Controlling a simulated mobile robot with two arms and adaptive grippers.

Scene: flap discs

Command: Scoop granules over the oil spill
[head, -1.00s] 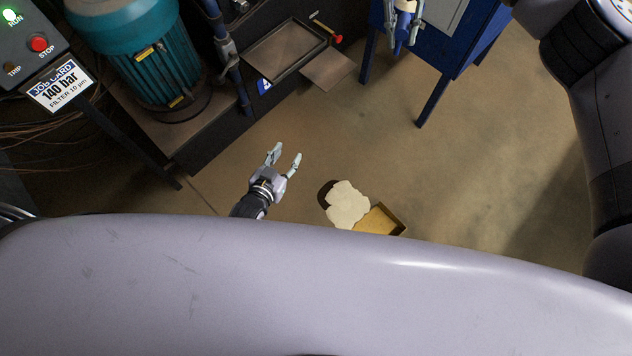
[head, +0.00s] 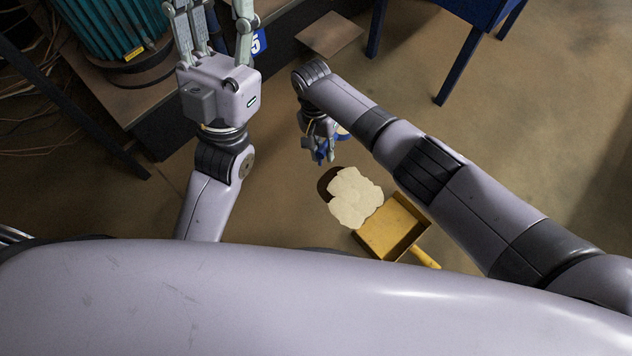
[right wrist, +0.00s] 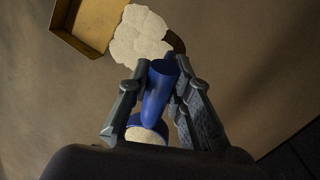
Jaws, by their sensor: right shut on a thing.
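My right gripper (head: 321,158) is shut on a blue scoop (right wrist: 158,92), its fingers on either side of the blue handle in the right wrist view. Pale granules (right wrist: 142,134) show in the scoop's bowl. The scoop is above the floor, close to the spill. The dark oil spill (head: 324,180) lies on the floor, mostly covered by a pale layer of granules (head: 353,198); a dark edge shows at its upper left in the head view. My left gripper (head: 213,18) is open and empty at the upper left, its fingers partly cut off by the frame.
A yellow dustpan (head: 383,232) lies on the floor against the granule patch, its handle pointing lower right. A teal motor (head: 112,28) stands at the upper left, and a blue table (head: 478,12) at the upper right. The floor to the right is clear.

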